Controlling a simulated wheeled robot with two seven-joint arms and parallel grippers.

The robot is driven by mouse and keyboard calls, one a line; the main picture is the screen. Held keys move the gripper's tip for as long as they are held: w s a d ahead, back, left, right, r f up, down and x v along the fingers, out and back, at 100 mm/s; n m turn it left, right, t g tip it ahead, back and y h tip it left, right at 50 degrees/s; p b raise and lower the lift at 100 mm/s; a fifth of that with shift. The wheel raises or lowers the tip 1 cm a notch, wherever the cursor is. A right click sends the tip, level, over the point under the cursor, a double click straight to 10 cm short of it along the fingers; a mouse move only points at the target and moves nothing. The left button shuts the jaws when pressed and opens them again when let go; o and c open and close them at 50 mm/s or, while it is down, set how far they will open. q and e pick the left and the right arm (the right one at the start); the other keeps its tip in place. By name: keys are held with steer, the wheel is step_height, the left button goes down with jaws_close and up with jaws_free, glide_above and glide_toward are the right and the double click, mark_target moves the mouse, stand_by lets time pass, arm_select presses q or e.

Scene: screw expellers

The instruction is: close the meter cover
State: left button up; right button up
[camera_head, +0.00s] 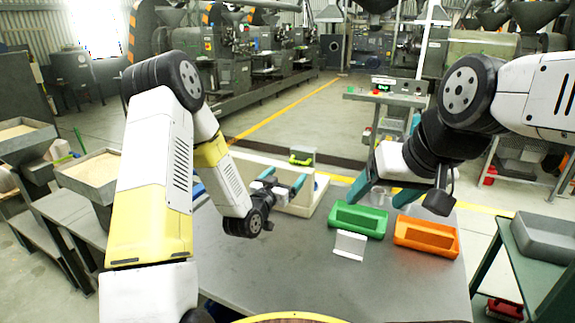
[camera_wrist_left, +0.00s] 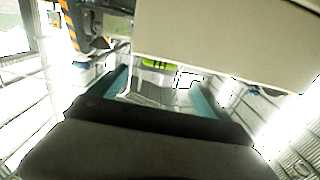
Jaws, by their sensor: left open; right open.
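A cream box-like fixture (camera_head: 303,205) stands at the far edge of the grey table; it may be the meter, but I cannot make out its cover for certain. A yellow-green part (camera_head: 301,160) shows at its back, and also in the left wrist view (camera_wrist_left: 157,63). A broad beige panel (camera_wrist_left: 225,40) fills the top of the left wrist view, close to the gripper. My left gripper (camera_head: 283,182) is open, its teal fingers at the fixture's near left side; contact cannot be told.
A green bin (camera_head: 357,222) and an orange bin (camera_head: 426,238) stand on the table's right side. A small white stand (camera_head: 349,246) is in front of the green bin. The front middle of the table (camera_head: 275,275) is clear. A grey tray (camera_head: 545,238) lies at far right.

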mark_target(297, 163)
arm_select(q)
steer(key=x, duration=0.7)
steer(key=shift+w+d, duration=0.1)
steer(key=shift+w, duration=0.1)
steer(key=shift+r, duration=0.1)
jaws_close()
